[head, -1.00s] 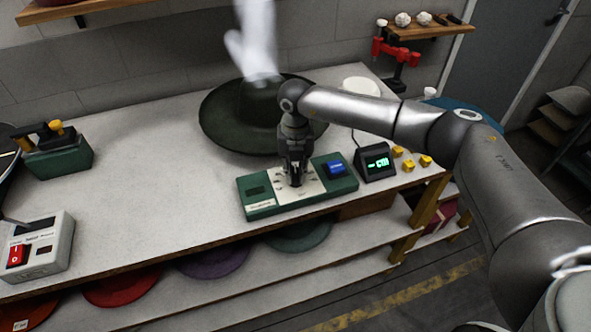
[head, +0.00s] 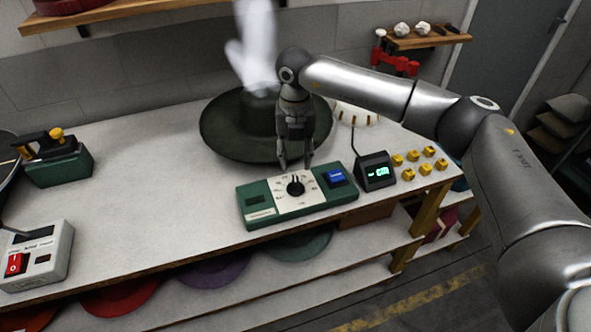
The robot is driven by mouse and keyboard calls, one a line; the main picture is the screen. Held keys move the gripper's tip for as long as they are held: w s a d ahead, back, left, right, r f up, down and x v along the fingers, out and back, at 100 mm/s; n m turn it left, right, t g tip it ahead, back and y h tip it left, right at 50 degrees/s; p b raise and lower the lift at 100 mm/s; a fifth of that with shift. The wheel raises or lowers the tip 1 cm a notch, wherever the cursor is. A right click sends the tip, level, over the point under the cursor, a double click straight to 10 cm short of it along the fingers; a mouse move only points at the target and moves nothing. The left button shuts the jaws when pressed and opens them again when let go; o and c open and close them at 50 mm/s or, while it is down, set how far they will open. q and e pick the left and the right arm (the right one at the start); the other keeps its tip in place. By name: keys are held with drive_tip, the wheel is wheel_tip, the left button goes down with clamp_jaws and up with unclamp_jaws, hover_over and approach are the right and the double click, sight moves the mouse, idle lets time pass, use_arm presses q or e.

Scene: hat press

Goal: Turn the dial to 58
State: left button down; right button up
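The dial (head: 295,186) is a black knob on a white, marked plate, part of a green control box (head: 258,203) near the bench's front edge. Its marks are too small to read. My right gripper (head: 295,166) is above and just behind the dial, pointing down. Its two fingers are spread with nothing between them, and they look clear of the knob. The small black display (head: 376,171) right of the box shows green characters that look like "-- cm". My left gripper is not in view.
A blue button (head: 336,175) sits right of the dial. A dark green wide-brimmed hat (head: 228,132) stands behind my gripper, under a white hazy shape (head: 256,45). Several yellow blocks (head: 410,172) lie right of the display. A grey switch box (head: 38,255) is at left. The bench between is clear.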

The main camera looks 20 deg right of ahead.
drive_tip(key=shift+r, duration=1.7)
